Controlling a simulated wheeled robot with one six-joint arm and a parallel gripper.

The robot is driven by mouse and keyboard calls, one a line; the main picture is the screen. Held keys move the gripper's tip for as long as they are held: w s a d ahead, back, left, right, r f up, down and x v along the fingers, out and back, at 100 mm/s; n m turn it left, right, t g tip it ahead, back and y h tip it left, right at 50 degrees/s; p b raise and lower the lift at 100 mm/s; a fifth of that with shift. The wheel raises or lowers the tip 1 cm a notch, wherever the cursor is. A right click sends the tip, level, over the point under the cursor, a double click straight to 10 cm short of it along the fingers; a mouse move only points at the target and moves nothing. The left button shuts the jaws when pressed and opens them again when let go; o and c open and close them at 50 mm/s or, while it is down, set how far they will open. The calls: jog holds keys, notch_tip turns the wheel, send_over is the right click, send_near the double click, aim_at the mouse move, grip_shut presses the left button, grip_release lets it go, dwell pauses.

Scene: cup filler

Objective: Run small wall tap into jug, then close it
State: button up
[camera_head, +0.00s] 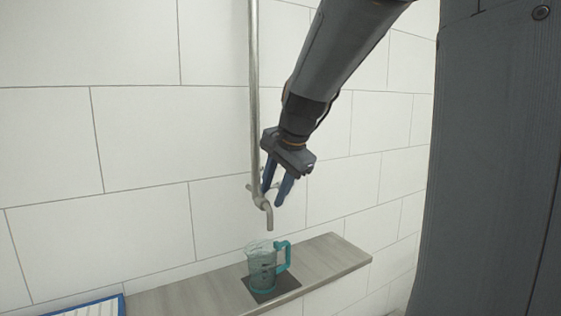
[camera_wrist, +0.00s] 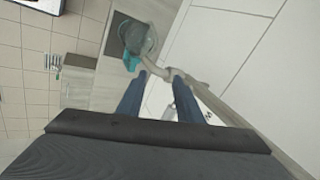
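The small wall tap (camera_head: 264,204) hangs at the lower end of a vertical pipe, its spout pointing down. It also shows in the wrist view (camera_wrist: 185,76). The clear jug (camera_head: 261,268) with a teal handle stands upright on a dark square mat (camera_head: 288,283), below the spout. The jug also shows in the wrist view (camera_wrist: 140,38). Whether it holds water I cannot tell. My gripper (camera_head: 275,198) is beside the tap, fingers pointing down and apart. In the wrist view a small grey part of the tap shows between the fingers; contact cannot be made out.
The mat lies on a narrow grey wooden shelf (camera_head: 190,300) along the white tiled wall (camera_head: 130,130). The metal pipe (camera_head: 254,90) runs up the wall beside my arm. A blue-edged frame or board (camera_head: 95,308) is at lower left. The shelf is clear right of the jug.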

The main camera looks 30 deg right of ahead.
aim_at(277, 186)
jog(key=w+d+r+m+t, duration=0.1)
jog(key=d+r+m, duration=0.2)
jog(key=r, duration=0.4)
jog(key=p+x, duration=0.1)
jog(key=x, duration=0.7)
jog(key=shift+w+p, duration=0.15)
jog(key=shift+p, duration=0.2)
jog(key=shift+d, duration=0.1)
grip_shut()
